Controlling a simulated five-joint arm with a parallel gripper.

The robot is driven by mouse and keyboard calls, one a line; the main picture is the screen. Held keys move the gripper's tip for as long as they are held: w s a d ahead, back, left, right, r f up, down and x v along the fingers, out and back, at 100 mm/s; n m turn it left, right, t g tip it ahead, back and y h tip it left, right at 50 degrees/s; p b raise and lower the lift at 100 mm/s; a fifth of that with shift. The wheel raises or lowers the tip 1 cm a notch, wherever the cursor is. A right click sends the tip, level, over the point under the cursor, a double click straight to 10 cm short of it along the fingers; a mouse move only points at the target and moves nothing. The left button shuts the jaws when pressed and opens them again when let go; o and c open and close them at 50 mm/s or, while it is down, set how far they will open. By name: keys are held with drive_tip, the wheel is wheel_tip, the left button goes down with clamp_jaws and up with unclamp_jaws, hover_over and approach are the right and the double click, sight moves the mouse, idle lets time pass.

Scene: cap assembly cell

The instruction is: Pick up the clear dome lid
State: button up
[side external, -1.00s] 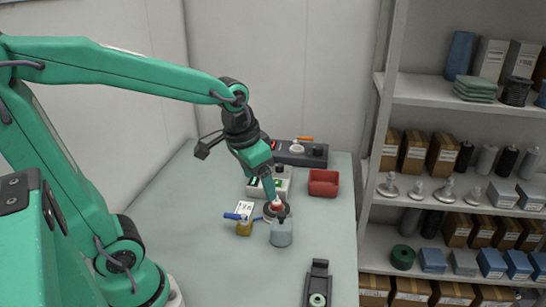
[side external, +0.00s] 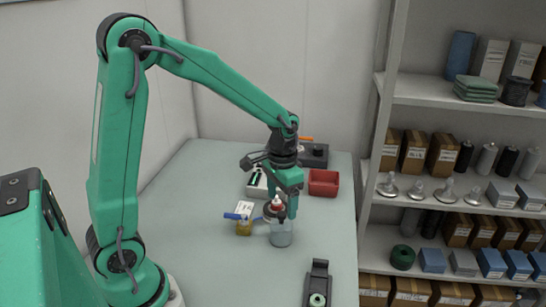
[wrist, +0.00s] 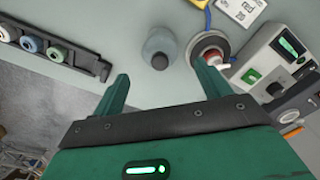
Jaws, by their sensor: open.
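I cannot pick out a clear dome lid with certainty in either view. A grey-blue translucent jar (side external: 281,236) stands on the table; it also shows in the wrist view (wrist: 160,42), with a small dark piece at its near side. Beside it is a round holder with a red and white nozzle-like part (side external: 276,203), seen in the wrist view as a ringed disc (wrist: 208,47). My gripper (side external: 287,212) is over the jar and holder area, pointing down. In the wrist view my gripper (wrist: 164,75) is open and empty, its fingers apart below the jar and holder.
A red bin (side external: 323,183) and a grey device (wrist: 275,55) are behind. A black rack (wrist: 55,42) holds several coloured caps. Shelves stand at the right; the table's left side is clear.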

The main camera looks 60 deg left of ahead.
sight(281, 214)
drive_tip(key=shift+f, duration=1.3)
drive_tip(key=shift+f, duration=0.15)
drive_tip(key=shift+s+f, duration=0.1)
drive_tip(key=shift+f, duration=2.35)
drive_tip(key=shift+c, duration=0.3)
drive_tip(key=c, duration=0.9)
drive_tip(key=shift+r, duration=0.15)
